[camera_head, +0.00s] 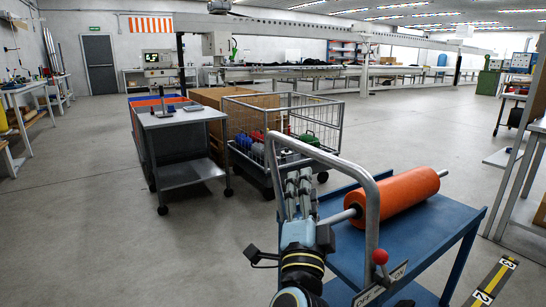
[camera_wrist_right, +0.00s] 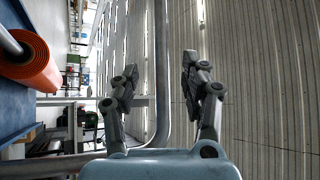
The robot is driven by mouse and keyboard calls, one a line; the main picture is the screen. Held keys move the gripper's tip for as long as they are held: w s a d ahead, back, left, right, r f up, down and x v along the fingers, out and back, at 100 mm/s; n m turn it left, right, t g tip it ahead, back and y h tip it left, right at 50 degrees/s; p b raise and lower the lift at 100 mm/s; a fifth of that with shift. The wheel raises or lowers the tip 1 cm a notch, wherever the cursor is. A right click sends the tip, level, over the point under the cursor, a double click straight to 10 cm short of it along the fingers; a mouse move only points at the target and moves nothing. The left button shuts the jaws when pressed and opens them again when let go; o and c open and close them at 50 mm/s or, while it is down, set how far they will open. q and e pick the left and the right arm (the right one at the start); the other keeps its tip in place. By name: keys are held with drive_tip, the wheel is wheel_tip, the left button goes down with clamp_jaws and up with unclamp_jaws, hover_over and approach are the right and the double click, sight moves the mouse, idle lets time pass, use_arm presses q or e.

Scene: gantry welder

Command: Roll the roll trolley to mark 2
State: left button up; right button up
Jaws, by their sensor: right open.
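The roll trolley (camera_head: 425,232) is a blue table with an orange roll (camera_head: 398,192) on a metal shaft, a grey tube handle (camera_head: 371,215) and a red-knobbed lever (camera_head: 380,257) beside an OFF/ON plate. My right gripper (camera_head: 299,181) is open at the handle's left part. In the right wrist view the handle tube (camera_wrist_right: 161,75) runs between the two open fingers (camera_wrist_right: 164,82) and bends left; I cannot tell whether they touch. The roll also shows there (camera_wrist_right: 27,58) at the left. A yellow-black floor strip (camera_head: 492,281) bears the digits 2 and 3. My left gripper is out of view.
A wire cage cart (camera_head: 290,118) with coloured items and a grey wheeled table (camera_head: 185,116) stand ahead and left. Benches (camera_head: 527,160) line the right edge. The floor (camera_head: 430,125) beyond the trolley and at the left is clear.

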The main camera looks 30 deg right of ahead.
sight(307, 151)
drive_tip(key=x, duration=1.1)
drive_tip(key=shift+p, duration=0.3)
clamp_jaws()
